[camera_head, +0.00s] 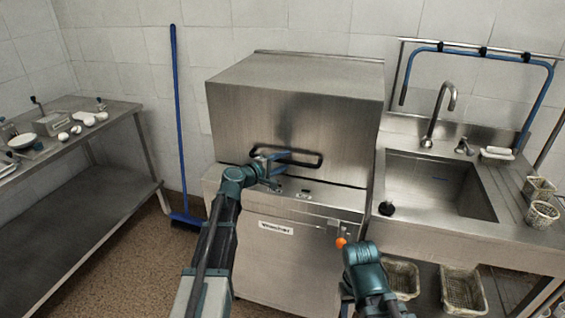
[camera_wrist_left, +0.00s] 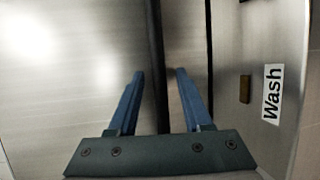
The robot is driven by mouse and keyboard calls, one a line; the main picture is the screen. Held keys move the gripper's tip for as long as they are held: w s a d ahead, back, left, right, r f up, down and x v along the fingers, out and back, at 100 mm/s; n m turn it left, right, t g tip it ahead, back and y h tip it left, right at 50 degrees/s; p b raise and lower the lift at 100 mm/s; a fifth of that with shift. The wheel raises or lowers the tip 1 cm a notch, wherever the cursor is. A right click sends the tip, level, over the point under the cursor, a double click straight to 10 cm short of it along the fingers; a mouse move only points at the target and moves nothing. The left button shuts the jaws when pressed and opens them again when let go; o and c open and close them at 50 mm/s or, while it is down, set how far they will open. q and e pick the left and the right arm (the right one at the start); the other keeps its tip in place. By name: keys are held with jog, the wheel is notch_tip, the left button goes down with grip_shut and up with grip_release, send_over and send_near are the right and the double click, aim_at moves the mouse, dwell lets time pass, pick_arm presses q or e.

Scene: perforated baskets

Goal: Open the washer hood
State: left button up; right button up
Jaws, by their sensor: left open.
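The steel washer hood (camera_head: 300,112) is down on the washer base (camera_head: 282,240), with a dark horizontal bar handle (camera_head: 306,156) low on its front. My left gripper (camera_head: 279,163) is at the left part of the handle. In the left wrist view its two blue fingers (camera_wrist_left: 157,95) are spread, with the dark handle bar (camera_wrist_left: 157,60) running between them. I cannot tell whether the fingers touch the bar. A "Wash" label (camera_wrist_left: 273,93) is on the panel at the right of that view. My right arm shows at the lower middle of the head view; its fingers cannot be made out.
A sink (camera_head: 440,185) with a faucet (camera_head: 436,115) stands right of the washer, with baskets (camera_head: 463,290) below. A steel table (camera_head: 75,150) with dishes is at the left. A blue broom (camera_head: 178,120) leans on the wall.

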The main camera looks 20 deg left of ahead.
pick_arm(q)
jog(key=shift+c, duration=0.3)
grip_shut()
dwell(1.1)
